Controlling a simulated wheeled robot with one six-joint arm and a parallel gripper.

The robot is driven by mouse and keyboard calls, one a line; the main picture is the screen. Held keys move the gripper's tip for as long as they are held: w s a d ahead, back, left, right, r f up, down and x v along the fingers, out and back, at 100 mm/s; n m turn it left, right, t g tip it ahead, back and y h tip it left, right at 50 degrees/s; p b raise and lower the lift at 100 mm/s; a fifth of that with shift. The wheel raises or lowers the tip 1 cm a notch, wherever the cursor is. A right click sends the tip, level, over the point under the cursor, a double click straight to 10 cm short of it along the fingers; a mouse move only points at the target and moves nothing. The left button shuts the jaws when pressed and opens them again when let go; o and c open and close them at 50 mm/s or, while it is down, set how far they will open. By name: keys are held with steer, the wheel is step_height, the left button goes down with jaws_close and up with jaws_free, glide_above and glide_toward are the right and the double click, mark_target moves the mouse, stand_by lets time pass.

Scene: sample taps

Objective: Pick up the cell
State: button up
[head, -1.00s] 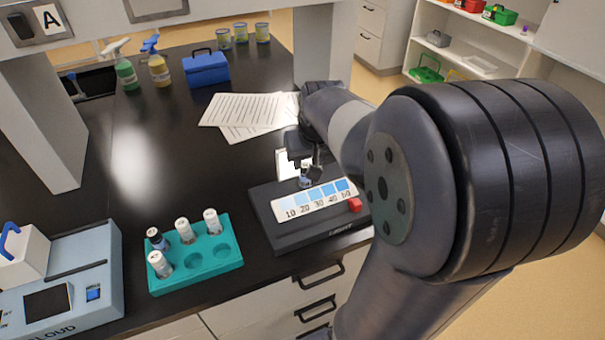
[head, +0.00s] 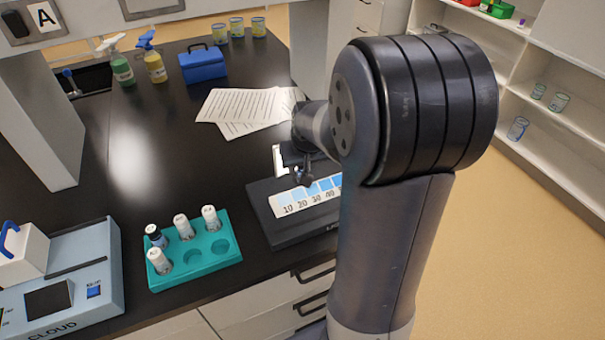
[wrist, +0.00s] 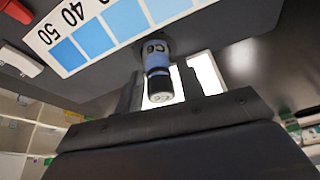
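The cell, a small vial with a pale label, blue band and dark-and-white cap, shows in the wrist view (wrist: 158,72). It stands at the comparator block, beside the strip of blue shades numbered 10 to 50. My gripper (wrist: 163,92) has one dark finger on each side of the cell, with gaps visible, and looks open. In the head view my gripper (head: 303,172) is over the back of the dark comparator (head: 290,230). My arm hides the comparator's right part there, and the cell cannot be made out.
A teal rack (head: 215,262) holds several capped vials left of the comparator. A grey-blue instrument (head: 75,285) stands at the front left. Papers (head: 240,108) lie behind my gripper. A blue box (head: 203,66) and spray bottles (head: 155,67) stand farther back.

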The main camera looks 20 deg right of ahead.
steer(key=c, duration=0.6)
steer(key=shift+o, duration=0.2)
steer(key=shift+r, duration=0.1)
